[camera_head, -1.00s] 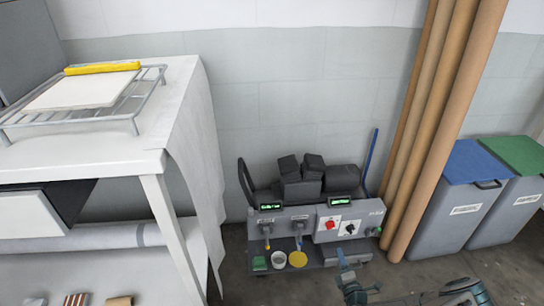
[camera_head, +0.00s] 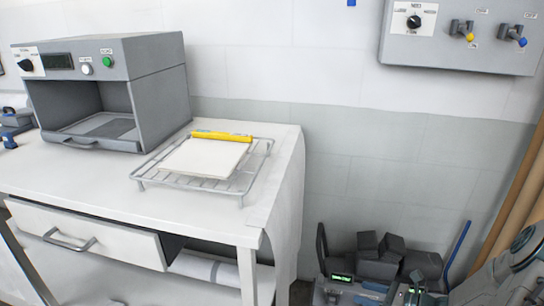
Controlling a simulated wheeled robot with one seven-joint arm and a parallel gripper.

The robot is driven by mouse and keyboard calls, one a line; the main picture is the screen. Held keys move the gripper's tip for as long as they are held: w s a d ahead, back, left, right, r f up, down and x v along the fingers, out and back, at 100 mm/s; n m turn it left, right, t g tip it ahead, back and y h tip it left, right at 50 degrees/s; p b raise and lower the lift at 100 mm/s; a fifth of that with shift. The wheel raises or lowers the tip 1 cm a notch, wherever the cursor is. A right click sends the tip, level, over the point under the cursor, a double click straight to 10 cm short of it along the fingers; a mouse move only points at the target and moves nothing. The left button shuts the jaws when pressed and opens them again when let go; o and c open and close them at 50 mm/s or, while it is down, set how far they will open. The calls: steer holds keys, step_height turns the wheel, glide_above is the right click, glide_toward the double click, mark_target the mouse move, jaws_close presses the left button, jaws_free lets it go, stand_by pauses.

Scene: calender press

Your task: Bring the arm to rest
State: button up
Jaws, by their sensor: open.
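My arm (camera_head: 515,272) shows in the lower right corner of the head view as dark grey and teal links, cut off by the right and bottom edges. A smaller part of it shows at the bottom edge, in front of the grey machine. I cannot make out my gripper's fingers in this view. I see nothing held by the part of the arm that shows.
A white table (camera_head: 75,180) carries a grey open-fronted box unit (camera_head: 160,85) and a wire rack (camera_head: 225,183) with a white slab (camera_head: 203,157) and yellow bar (camera_head: 222,136). A drawer (camera_head: 85,238) stands out. A grey machine (camera_head: 340,292) and brown tubes (camera_head: 512,215) are right. A control panel (camera_head: 465,45) hangs above.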

steer(key=s+a+r+n+g+h+p, duration=0.1)
steer(key=s+a+r+n+h+p, duration=0.3)
steer(key=r+n, duration=0.5)
steer(key=s+a+r+n+g+h+p, duration=0.2)
steer(key=s+a+r+n+h+p, duration=0.2)
steer(key=r, duration=1.4)
steer(key=s+a+r+n+g+h+p, duration=0.2)
steer(key=s+a+r+n+h+p, duration=0.2)
steer(key=s+r+n+p, duration=0.4)
step_height(320, 180, up, 6)
steer(key=s+n, duration=0.1)
steer(key=n, duration=0.5)
steer(key=shift+s+a+r+p, duration=0.25)
steer(key=shift+s+a+p, duration=0.1)
steer(key=shift+s+a, duration=0.05)
